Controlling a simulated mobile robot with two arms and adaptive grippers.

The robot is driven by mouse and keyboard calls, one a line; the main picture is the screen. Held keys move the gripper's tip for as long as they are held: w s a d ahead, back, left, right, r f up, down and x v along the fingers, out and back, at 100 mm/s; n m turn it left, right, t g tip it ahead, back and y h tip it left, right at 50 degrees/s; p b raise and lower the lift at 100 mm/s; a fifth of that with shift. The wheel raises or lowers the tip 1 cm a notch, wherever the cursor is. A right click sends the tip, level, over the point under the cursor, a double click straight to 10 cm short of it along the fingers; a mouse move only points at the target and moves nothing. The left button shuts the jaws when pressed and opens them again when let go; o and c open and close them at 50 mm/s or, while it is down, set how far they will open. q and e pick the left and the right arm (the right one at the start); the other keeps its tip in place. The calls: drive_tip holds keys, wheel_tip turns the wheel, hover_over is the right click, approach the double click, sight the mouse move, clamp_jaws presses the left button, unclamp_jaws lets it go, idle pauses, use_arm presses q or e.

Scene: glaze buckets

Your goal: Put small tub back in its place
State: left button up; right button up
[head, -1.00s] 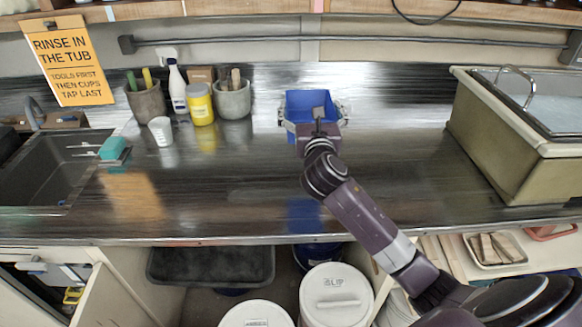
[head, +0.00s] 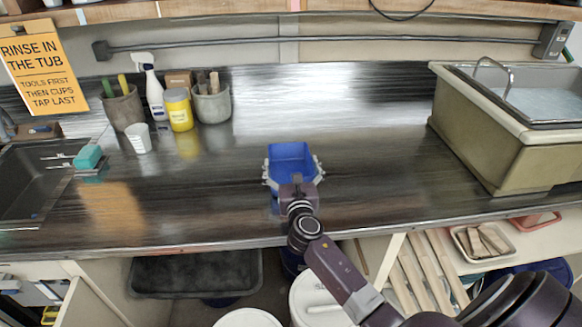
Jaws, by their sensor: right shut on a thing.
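The small tub (head: 290,153) is blue and open at the top, and it is over the dark counter near the middle of the head view. My right gripper (head: 293,180) is shut on it, with its fingers at the tub's left and right sides. My right arm comes in from the lower right and hides part of the tub's near side. I cannot tell whether the tub's bottom touches the counter. My left gripper is not in view.
A large beige sink tank (head: 480,140) stands at the right. At the back left are tool pots (head: 213,105), a spray bottle (head: 153,95), a yellow jar (head: 179,110) and a white cup (head: 139,138). A dark sink (head: 35,185) is far left. Lidded buckets (head: 318,305) stand below the counter.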

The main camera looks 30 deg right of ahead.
drive_tip(key=shift+f, duration=0.1)
drive_tip(key=o, duration=0.9)
drive_tip(key=shift+f, duration=0.15)
drive_tip(key=shift+o, duration=1.4)
drive_tip(key=shift+r, duration=0.2)
